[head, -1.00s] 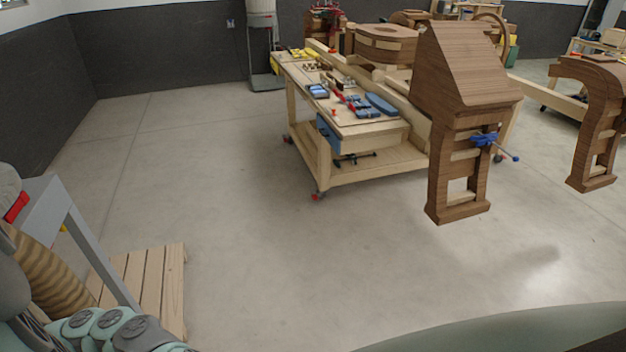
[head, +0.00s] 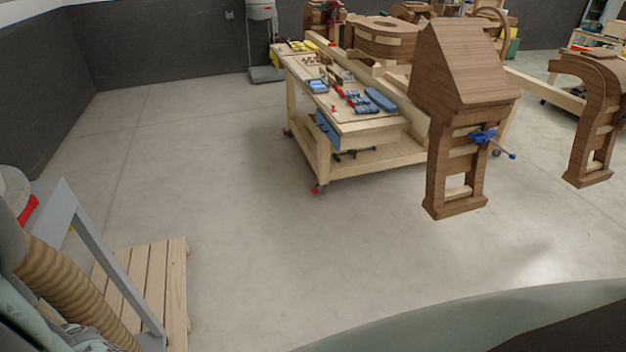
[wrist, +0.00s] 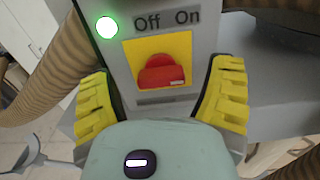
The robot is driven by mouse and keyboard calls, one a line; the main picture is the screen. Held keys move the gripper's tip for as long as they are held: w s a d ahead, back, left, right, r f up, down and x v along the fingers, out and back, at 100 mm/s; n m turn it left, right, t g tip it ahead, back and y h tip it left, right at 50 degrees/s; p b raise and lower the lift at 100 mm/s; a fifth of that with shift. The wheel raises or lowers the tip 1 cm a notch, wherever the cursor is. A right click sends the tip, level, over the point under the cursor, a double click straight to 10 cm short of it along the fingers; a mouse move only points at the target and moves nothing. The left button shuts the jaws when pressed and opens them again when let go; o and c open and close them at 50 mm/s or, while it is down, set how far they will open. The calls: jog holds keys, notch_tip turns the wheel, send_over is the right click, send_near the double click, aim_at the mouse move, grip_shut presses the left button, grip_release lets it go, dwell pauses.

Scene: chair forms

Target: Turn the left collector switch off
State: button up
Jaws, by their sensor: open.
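A round green light (wrist: 107,27) glows at the panel's upper left. In the wrist view my gripper (wrist: 165,95) is open, with one yellow ribbed finger on each side of the red rocker. I see nothing between the fingers but the panel. I cannot tell whether either finger touches it. In the head view my gripper does not show; a small red part (head: 28,210) shows on grey equipment at the left edge.
A ribbed tan hose (head: 68,285) and a grey frame (head: 100,255) stand at the left, beside a slatted wooden pallet (head: 175,285). A wooden workbench (head: 365,128) with tools and a brown wooden form (head: 465,70) stand further off. The middle floor is clear.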

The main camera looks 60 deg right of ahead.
jog(key=shift+a, duration=0.15)
jog(key=c, duration=1.2)
jog(key=shift+w, duration=0.1)
jog(key=shift+f+n+b, duration=0.1)
jog(key=shift+n+b, duration=0.2)
jog(key=shift+b, duration=0.05)
jog(key=n+b, duration=0.5)
jog(key=b, duration=0.1)
jog(key=n+b, duration=0.6)
jog(key=b, duration=0.1)
jog(key=n+b, duration=0.6)
jog(key=b, duration=0.1)
jog(key=shift+s+f, duration=0.2)
jog(key=shift+f, duration=0.1)
jog(key=shift+r+n+b, duration=0.1)
jog(key=shift+n+b, duration=0.2)
jog(key=shift+b, duration=0.15)
